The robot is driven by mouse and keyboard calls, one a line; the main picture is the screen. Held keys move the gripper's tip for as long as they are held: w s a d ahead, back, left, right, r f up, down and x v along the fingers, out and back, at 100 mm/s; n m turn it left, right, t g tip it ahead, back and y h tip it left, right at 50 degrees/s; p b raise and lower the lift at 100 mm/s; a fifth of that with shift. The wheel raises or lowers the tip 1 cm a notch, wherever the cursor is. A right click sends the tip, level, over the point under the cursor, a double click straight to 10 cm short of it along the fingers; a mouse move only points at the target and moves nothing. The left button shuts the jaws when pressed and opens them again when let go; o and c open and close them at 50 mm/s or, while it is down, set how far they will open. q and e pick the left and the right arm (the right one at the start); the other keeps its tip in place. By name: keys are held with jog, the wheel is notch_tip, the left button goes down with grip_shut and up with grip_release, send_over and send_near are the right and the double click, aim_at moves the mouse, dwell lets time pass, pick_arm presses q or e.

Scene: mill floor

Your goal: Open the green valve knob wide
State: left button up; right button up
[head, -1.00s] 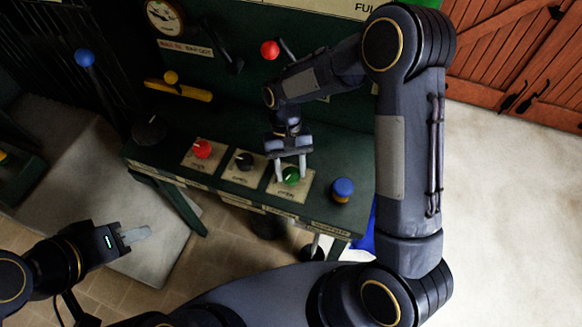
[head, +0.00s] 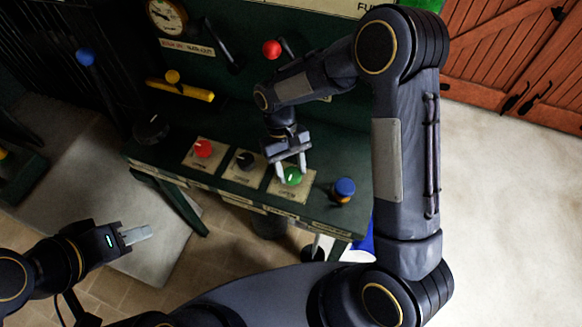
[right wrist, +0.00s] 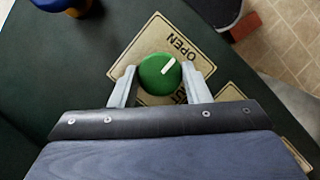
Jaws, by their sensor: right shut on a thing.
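The green valve knob (head: 292,176) sits on a cream plate (head: 308,183) on the dark green bench. In the right wrist view the knob (right wrist: 155,80) is round, and its white line points to the upper right, toward the word OPEN. Part of the other word on the plate is hidden by a finger. My right gripper (head: 291,168) is shut on the knob, with one finger (right wrist: 122,88) and the other (right wrist: 195,84) at its two sides. My left gripper (head: 137,235) is away from the bench at lower left; its finger gap does not show clearly.
A black knob (head: 245,160) and a red knob (head: 203,148) sit on plates left of the green one. A blue-topped knob (head: 344,188) stands close on its right. Levers with red (head: 271,49) and blue (head: 85,57) balls rise behind. Open floor lies right.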

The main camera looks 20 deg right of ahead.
jog(key=o, duration=1)
jog(key=v, duration=0.7)
jog(key=shift+w+r, duration=0.2)
jog(key=shift+r, duration=0.15)
jog(key=s+d+r+m+t+y, duration=0.2)
jog(key=s+d+r+t+y, duration=0.2)
jog(key=s+d+r, duration=0.5)
jog(key=s+m+t, duration=0.2)
jog(key=s+t, duration=0.4)
jog(key=s, duration=0.5)
jog(key=shift+d+r+y, duration=0.4)
jog(key=shift+d, duration=0.1)
